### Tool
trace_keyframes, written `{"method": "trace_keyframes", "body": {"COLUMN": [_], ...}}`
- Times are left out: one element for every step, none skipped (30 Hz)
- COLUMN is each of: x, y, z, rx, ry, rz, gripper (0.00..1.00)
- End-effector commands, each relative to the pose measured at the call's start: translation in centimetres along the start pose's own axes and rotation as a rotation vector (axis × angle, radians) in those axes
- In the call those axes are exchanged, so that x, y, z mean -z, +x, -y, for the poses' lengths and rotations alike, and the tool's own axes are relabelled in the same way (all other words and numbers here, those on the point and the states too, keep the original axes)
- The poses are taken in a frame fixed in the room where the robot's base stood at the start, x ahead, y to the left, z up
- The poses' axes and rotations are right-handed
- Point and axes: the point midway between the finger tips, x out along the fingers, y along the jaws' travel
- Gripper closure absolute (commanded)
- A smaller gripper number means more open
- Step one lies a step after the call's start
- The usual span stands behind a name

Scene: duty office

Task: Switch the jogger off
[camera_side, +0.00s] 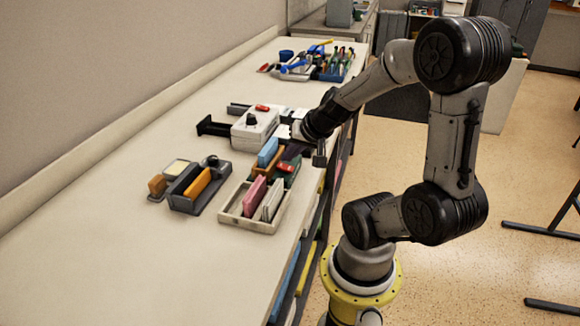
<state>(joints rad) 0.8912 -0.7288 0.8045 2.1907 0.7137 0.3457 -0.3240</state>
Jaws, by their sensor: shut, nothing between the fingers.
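A white box-shaped machine with a black knob on it, which looks like the jogger (254,127), stands on the bench in the side view. A small red part (262,108) shows at its far edge; I cannot tell whether it is the switch or its position. My gripper (293,131) is low over the bench, just right of the white machine. It is shut and empty. Its fingertips are small and partly lost against the pale parts there, so I cannot tell whether they touch anything.
A pale tray (246,223) with pink and white cards stands in front, with a blue block (268,152) and a green-and-red item (287,170) near my gripper. A dark holder (187,203) stands left. Tools fill a tray (330,73) behind.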

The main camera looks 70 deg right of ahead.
Motion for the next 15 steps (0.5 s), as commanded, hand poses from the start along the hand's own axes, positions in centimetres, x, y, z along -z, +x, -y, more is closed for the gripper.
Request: {"method": "trace_keyframes", "body": {"x": [0.0,0.0,0.1,0.1,0.2,0.3,0.5,0.7,0.9,1.0,1.1,1.3,1.4,1.5,1.7], "y": [0.0,0.0,-0.1,-0.1,-0.2,-0.4,-0.6,-0.8,-1.1,-1.3,-1.5,-1.7,-1.9,-2.1,-2.3], "z": [0.0,0.0,0.1,0.1,0.2,0.4,0.5,0.7,0.8,1.0,1.1,1.3,1.4,1.6,1.8], "rx": [0.0,0.0,0.001,0.001,0.001,0.002,0.002,0.003,0.002,0.002,0.002,0.002,0.001,0.002,0.002], "ry": [0.0,0.0,0.0,0.0,0.0,-0.002,-0.002,-0.001,-0.003,-0.002,-0.003,-0.002,-0.002,-0.002,-0.002], "rz": [0.0,0.0,-0.001,-0.001,-0.001,-0.001,-0.001,-0.001,-0.002,-0.001,-0.002,-0.002,-0.001,0.0,-0.001], "gripper": [1.0,1.0,1.0,1.0,1.0,1.0,1.0,1.0,1.0,1.0,1.0,1.0,1.0,1.0,1.0]}}
